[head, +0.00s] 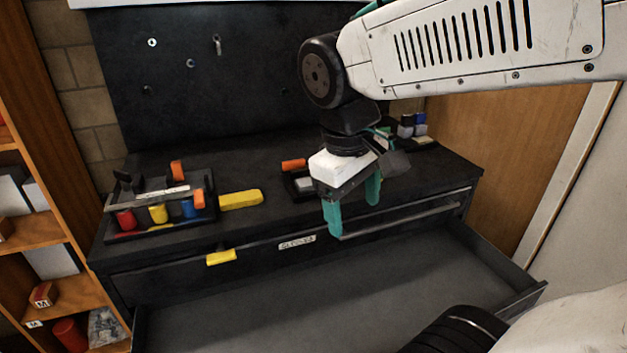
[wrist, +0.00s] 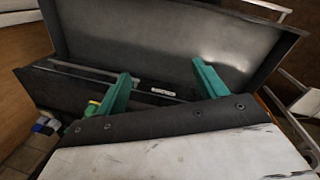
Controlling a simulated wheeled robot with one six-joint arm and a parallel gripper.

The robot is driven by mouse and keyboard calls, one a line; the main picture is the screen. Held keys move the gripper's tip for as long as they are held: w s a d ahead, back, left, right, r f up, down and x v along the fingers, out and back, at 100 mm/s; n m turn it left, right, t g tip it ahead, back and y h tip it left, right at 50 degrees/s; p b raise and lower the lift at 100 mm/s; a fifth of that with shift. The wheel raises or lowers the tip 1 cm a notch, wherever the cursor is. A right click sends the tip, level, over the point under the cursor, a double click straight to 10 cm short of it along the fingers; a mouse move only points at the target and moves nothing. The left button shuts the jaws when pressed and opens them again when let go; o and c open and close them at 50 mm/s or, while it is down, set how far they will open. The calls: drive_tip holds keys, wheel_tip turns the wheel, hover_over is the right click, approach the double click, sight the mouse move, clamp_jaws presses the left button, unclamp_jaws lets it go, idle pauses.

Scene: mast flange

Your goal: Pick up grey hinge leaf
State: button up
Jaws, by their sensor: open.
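My gripper (head: 354,217) is open and empty, its two green fingers pointing down above the front edge of the dark cabinet top. In the wrist view its fingers (wrist: 161,70) are apart with nothing between them. I cannot make out a grey hinge leaf for certain. A small pale grey piece (head: 304,184) lies in a small dark tray left of my gripper, partly hidden by it. It is too small to identify.
A drawer (head: 290,310) stands open below; its visible floor looks empty. A black rack (head: 165,234) with coloured pieces stands on the left of the cabinet top. A yellow bar (head: 241,199) lies beside it. A black pegboard (head: 240,90) rises behind. Small blocks (head: 407,126) sit at back right.

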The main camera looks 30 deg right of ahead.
drive_tip(key=w+d+n+g+h, duration=0.2)
drive_tip(key=w+d+n+h, duration=0.15)
drive_tip(key=w, duration=0.65)
drive_tip(key=n+h, duration=0.8)
drive_tip(key=n, duration=0.2)
approach(306, 181)
drive_tip(key=shift+d+g, duration=0.3)
drive_tip(key=shift+d, duration=0.85)
drive_tip(key=shift+d+f, duration=0.25)
drive_tip(key=x, duration=0.8)
drive_tip(key=shift+s+f, duration=0.2)
drive_tip(key=shift+s, duration=0.1)
drive_tip(key=shift+w+a+r, duration=0.2)
drive_tip(key=shift+a, duration=0.2)
drive_tip(key=c, duration=1.4)
drive_tip(key=shift+w+r, duration=0.1)
